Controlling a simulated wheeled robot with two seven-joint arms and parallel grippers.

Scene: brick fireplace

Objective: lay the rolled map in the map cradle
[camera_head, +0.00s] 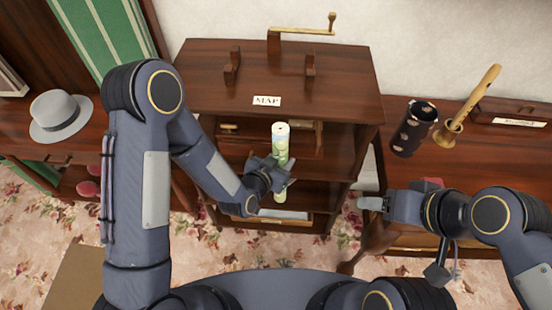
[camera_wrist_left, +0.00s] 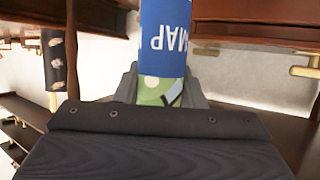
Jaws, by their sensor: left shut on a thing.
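The rolled map (camera_head: 280,138) is a pale green roll with a white end, upright in front of the wooden cabinet's open shelves. My left gripper (camera_head: 272,175) is shut on it partway down its length. In the left wrist view the map (camera_wrist_left: 165,45) shows a blue band with the word MAP, upside down, and a green part below. The map cradle is two dark wooden notched posts, left (camera_head: 232,66) and right (camera_head: 310,66), on the cabinet top behind a MAP label (camera_head: 267,101). It looks empty. My right gripper (camera_head: 370,203) is far right of the map; its jaw opening is unclear.
A brass crank (camera_head: 305,31) on a wooden stand is at the back of the cabinet top (camera_head: 345,95). At right are a dark patterned cylinder (camera_head: 413,130), a brass horn-like thing (camera_head: 450,128) and a labelled box (camera_head: 515,114). A grey hat (camera_head: 60,113) lies left.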

